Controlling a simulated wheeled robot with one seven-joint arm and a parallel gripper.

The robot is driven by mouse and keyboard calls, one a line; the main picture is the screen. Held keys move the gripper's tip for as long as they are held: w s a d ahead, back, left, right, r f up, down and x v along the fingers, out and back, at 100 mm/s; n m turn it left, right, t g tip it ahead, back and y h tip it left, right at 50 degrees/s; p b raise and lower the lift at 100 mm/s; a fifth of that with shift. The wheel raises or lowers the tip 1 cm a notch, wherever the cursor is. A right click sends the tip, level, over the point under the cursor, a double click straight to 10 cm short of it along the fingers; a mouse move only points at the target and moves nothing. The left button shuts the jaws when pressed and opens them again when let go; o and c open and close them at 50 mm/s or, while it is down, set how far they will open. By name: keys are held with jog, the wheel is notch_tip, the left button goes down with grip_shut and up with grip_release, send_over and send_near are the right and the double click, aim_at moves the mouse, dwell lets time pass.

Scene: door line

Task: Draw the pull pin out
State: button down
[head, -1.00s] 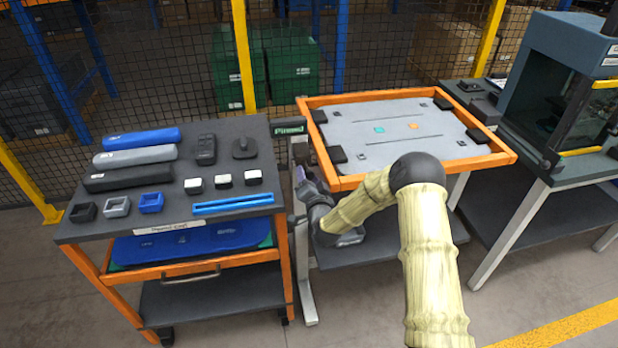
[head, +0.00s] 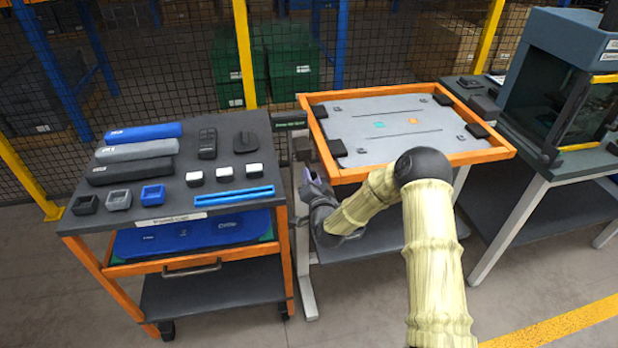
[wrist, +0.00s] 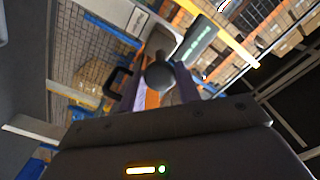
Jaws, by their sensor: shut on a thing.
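The pull pin shows in the wrist view as a round dark grey knob (wrist: 160,75). My gripper (wrist: 158,82) has its two purple-grey fingers on either side of the knob and is shut on it. In the head view my gripper (head: 308,178) is low beside the grey post (head: 304,245), between the cart and the orange-framed table. The knob is hidden there behind my gripper and wrist. I cannot see the pin's shaft or how far it sits in its hole.
A small dark sign (head: 290,121) tops the post; its text is too small to read. The tool cart (head: 190,225) stands close on the left. The orange-framed table (head: 400,165) is close on the right, above my forearm. A wire fence (head: 390,50) runs behind.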

jog(key=shift+s+d+f, duration=0.1)
jog(key=shift+f, duration=0.05)
jog(key=c, duration=1.3)
grip_release()
jog(key=shift+c, duration=0.2)
jog(key=o, duration=0.3)
jog(key=shift+o, duration=0.2)
jog(key=b+v, duration=0.3)
jog(key=v, duration=1.4)
jog(key=shift+s, duration=0.2)
